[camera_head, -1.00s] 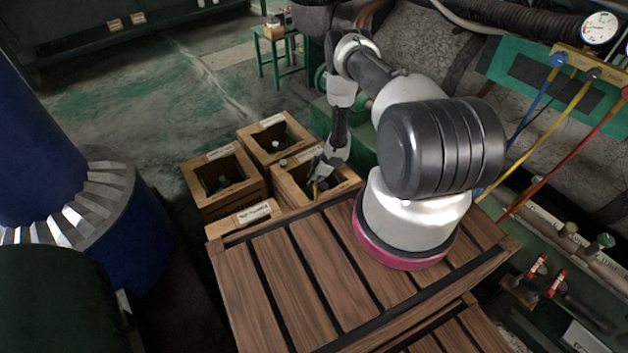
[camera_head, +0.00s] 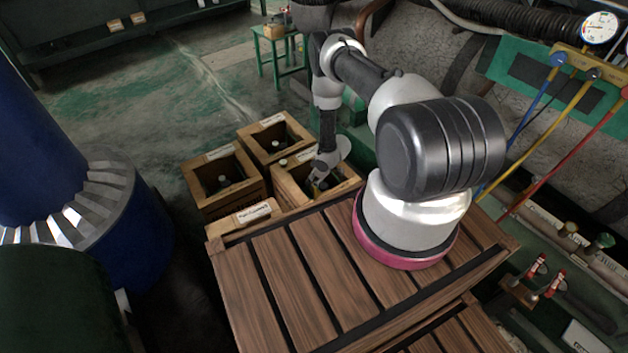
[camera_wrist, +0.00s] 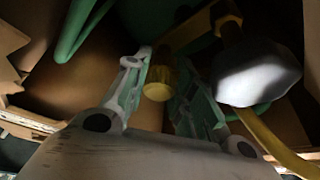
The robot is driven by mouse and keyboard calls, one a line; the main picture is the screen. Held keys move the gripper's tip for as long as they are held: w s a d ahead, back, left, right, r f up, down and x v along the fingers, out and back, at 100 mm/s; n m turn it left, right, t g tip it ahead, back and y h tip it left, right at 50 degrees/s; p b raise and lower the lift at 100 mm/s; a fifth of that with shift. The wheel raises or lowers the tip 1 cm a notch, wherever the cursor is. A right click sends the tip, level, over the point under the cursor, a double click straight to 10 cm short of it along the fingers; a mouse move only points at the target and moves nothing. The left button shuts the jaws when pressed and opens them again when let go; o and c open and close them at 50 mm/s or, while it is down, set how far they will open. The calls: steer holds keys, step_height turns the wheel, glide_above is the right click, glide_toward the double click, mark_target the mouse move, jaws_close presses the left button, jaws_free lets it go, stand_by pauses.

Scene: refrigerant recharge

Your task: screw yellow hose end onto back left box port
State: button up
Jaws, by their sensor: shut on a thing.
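My gripper (camera_head: 317,180) points down into the right-hand open wooden box (camera_head: 284,187) beyond the slatted table. In the wrist view my gripper (camera_wrist: 165,100) is shut on a yellow knurled hose end (camera_wrist: 157,84), which sits between the fingertips. A yellow hose (camera_wrist: 268,140) runs along the right of the wrist view. A grey-white rounded knob (camera_wrist: 258,78) is to the right of the fingers. Other open wooden boxes stand at the left (camera_head: 235,204) and at the back (camera_head: 262,127), each with a dark bottle-like top inside. I cannot tell whether the hose end touches a port.
The slatted wooden table (camera_head: 290,270) fills the front. A labelled box (camera_head: 252,213) is partly hidden at its edge. A gauge manifold (camera_head: 592,68) with blue, yellow and red hoses hangs at the right. Blue drums stand at the left. A green stool (camera_head: 275,48) stands behind.

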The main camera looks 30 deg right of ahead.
steer(key=shift+a+m+h, duration=0.15)
steer(key=shift+m+h, duration=0.15)
steer(key=shift+m, duration=0.6)
steer(key=shift+f+m+t+h, duration=0.1)
steer(key=shift+m+t+h, duration=0.2)
steer(key=shift+m, duration=0.6)
jaws_close()
steer(key=m+h, duration=0.1)
steer(key=m, duration=0.1)
steer(key=shift+m, duration=0.3)
steer(key=o, duration=0.6)
jaws_free()
steer(key=shift+m, duration=0.3)
steer(key=o, duration=0.5)
